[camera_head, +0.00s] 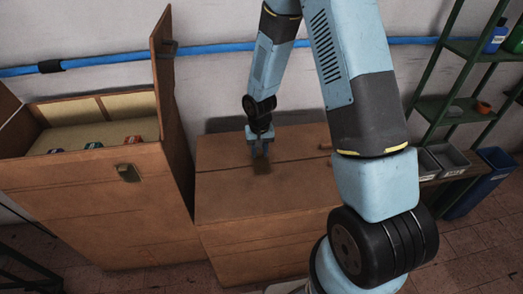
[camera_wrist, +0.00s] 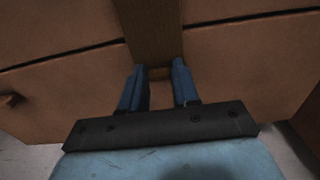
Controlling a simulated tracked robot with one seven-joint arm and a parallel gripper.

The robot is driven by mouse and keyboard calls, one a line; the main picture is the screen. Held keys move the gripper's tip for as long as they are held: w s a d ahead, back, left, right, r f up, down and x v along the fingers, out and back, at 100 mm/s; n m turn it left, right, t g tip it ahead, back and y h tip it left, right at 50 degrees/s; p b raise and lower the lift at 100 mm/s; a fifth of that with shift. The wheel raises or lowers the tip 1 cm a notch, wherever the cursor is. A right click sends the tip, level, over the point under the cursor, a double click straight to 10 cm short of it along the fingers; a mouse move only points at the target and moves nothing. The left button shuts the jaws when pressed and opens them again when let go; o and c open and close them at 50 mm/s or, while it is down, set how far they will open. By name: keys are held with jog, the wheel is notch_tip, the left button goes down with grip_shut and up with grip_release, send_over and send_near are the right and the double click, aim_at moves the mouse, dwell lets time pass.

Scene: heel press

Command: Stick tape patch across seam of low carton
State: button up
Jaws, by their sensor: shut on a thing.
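The low carton (camera_head: 235,210) stands closed, with its seam (camera_head: 215,168) running across the top. The brown tape patch (camera_head: 262,167) is under my gripper (camera_head: 260,151) at the seam, near the middle of the lid. In the wrist view the tape patch (camera_wrist: 158,30) shows as a darker strip crossing the seam (camera_wrist: 245,18). My gripper (camera_wrist: 159,70) points down, its blue fingers shut on a small brown part of the patch between them. I cannot tell whether the whole patch lies flat against the carton (camera_wrist: 235,60).
A taller open carton (camera_head: 90,215) with raised flaps and several coloured items stands close on the left. A green shelf rack (camera_head: 455,85), grey bins (camera_head: 448,158) and a blue bin (camera_head: 485,185) are at the right. A blue pipe (camera_head: 110,58) runs along the wall behind.

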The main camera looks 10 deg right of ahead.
aim_at(260, 156)
jog(key=shift+f, duration=0.4)
dwell(1.2)
jog(key=o, duration=0.9)
jog(key=o, duration=0.4)
jog(key=shift+o, duration=0.2)
jog(key=shift+r, duration=3.55)
